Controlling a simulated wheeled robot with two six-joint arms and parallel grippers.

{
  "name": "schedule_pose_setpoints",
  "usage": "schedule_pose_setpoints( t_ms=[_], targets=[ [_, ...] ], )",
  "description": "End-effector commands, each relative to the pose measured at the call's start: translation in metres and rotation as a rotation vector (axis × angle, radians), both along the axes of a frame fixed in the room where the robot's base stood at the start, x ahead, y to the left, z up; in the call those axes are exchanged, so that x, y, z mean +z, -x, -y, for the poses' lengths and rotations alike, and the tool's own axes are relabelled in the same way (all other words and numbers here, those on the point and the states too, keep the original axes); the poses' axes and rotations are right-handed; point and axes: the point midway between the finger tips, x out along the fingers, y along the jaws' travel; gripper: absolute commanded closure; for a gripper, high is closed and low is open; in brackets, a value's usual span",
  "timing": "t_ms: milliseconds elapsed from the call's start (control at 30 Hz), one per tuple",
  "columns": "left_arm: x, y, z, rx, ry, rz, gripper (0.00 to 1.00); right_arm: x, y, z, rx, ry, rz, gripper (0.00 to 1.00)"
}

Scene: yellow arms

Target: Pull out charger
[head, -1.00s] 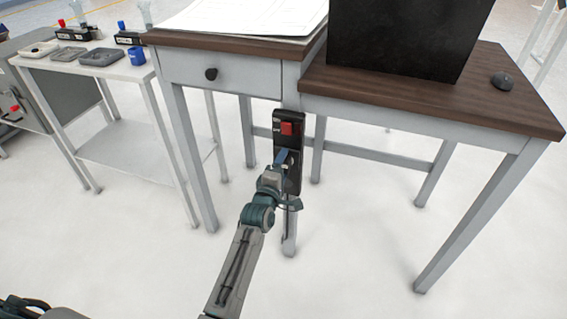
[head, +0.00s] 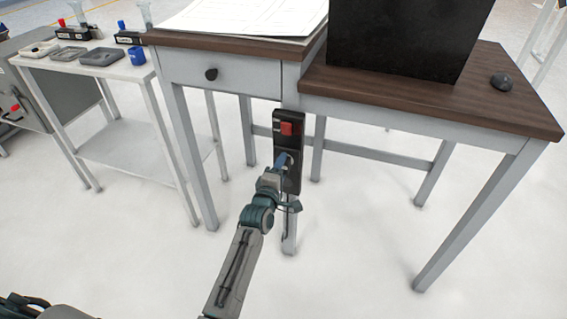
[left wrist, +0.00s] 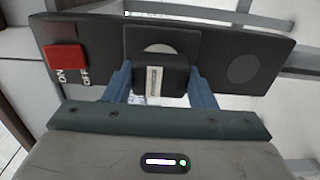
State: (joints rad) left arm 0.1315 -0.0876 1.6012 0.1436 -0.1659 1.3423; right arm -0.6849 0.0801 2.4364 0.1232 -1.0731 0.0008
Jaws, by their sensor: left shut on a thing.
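A black outlet panel (head: 293,128) with a red switch (head: 286,128) is mounted upright by the desk's front leg. My left gripper (head: 283,160) is at the panel's lower half, below the switch. In the left wrist view, its two blue fingers are shut on the small black charger (left wrist: 153,80), one on each side. Part of a pale round socket (left wrist: 158,48) shows just behind the charger. I cannot tell whether its prongs are still in the socket. A second round socket (left wrist: 242,69) on the panel is empty. My right gripper is not in view.
The desk (head: 430,98) has a brown top holding papers (head: 245,15), a black box (head: 400,40) and a mouse (head: 503,83). The floor in front is clear.

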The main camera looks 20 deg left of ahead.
Motion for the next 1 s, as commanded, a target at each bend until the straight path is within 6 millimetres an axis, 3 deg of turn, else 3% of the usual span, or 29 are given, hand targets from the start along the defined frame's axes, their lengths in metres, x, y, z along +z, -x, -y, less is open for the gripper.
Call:
schedule_pose_setpoints(
  t_ms=[1000],
  targets=[
    [0.0,0.041,-0.001,0.0,0.001,0.0,0.86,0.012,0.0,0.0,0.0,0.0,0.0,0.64]
  ],
)
